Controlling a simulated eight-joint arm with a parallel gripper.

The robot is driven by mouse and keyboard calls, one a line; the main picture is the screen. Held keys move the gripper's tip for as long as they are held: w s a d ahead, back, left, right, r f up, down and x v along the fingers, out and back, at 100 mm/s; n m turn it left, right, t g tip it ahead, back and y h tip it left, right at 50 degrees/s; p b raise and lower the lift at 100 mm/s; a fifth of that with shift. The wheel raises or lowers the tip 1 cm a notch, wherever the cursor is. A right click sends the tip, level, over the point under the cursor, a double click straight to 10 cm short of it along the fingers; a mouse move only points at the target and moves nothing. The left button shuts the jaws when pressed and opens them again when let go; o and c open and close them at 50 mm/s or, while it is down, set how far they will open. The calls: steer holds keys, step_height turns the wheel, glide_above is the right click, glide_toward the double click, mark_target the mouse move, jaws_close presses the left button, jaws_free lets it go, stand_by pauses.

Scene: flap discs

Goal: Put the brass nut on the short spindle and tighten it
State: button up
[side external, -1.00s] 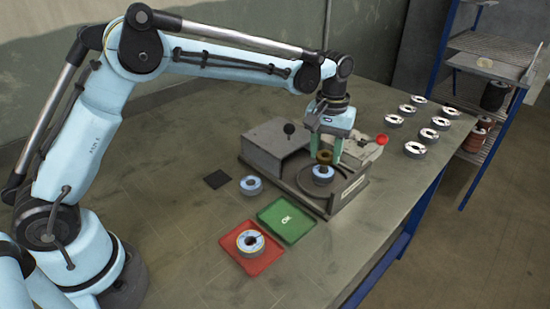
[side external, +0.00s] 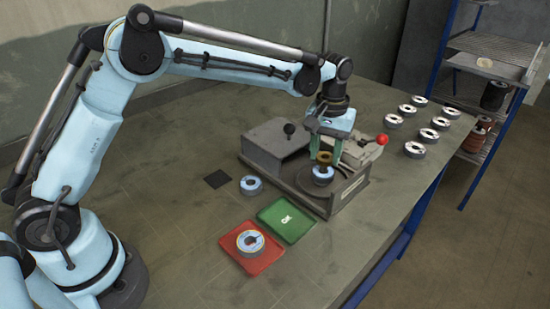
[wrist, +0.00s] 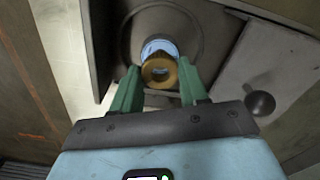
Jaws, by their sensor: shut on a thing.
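The brass nut (side external: 324,158) sits above a flap disc (side external: 322,175) on the machine's round plate.
The grey machine (side external: 272,148) has a black knob and a red-knobbed lever (side external: 381,139) close right of my gripper. In front are a green OK tray (side external: 287,221) and a red tray (side external: 270,267) holding a disc. Another disc (side external: 251,185) lies beside a dark square pad (side external: 217,179).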

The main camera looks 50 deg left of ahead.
steer(key=shift+f, duration=0.9)
stand_by(0.5)
steer(key=shift+f, duration=0.35)
steer(key=shift+f, duration=0.15)
steer(key=m, duration=0.4)
steer(key=shift+m, duration=0.4)
steer(key=m, duration=0.4)
steer(key=shift+a+m, duration=0.1)
steer(key=shift+m, duration=1.5)
